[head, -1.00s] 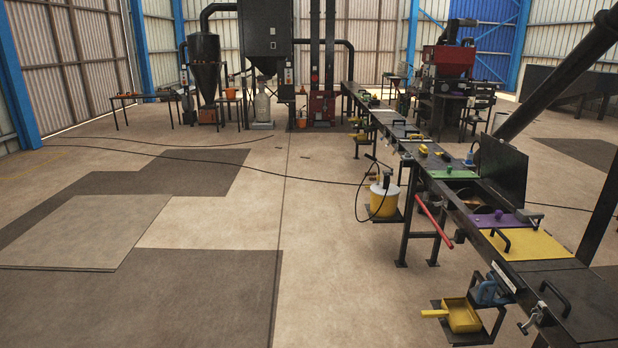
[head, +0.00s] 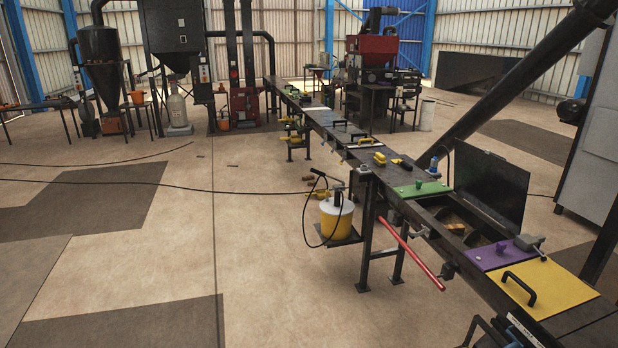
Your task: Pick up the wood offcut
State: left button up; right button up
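I cannot single out the wood offcut with certainty. A small brown block (head: 308,178) lies on the floor beside the bench, just behind the yellow-and-white pump container; it is too small to tell what it is. Two smaller dark pieces lie farther off on the floor, one of them a flat bit (head: 233,165). A pale tan piece (head: 456,227) shows inside the open bay of the long bench. Neither of my grippers is in view.
The long dark bench (head: 360,157) runs from front right to the back. Black hoses (head: 90,183) cross the floor. The floor at left is open, with dark flat mats (head: 130,325).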

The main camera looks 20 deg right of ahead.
aim_at(454, 229)
jog(key=i+z, duration=0.2)
jog(key=i, duration=0.6)
jog(key=i+j+z, duration=0.2)
jog(key=i, duration=0.65)
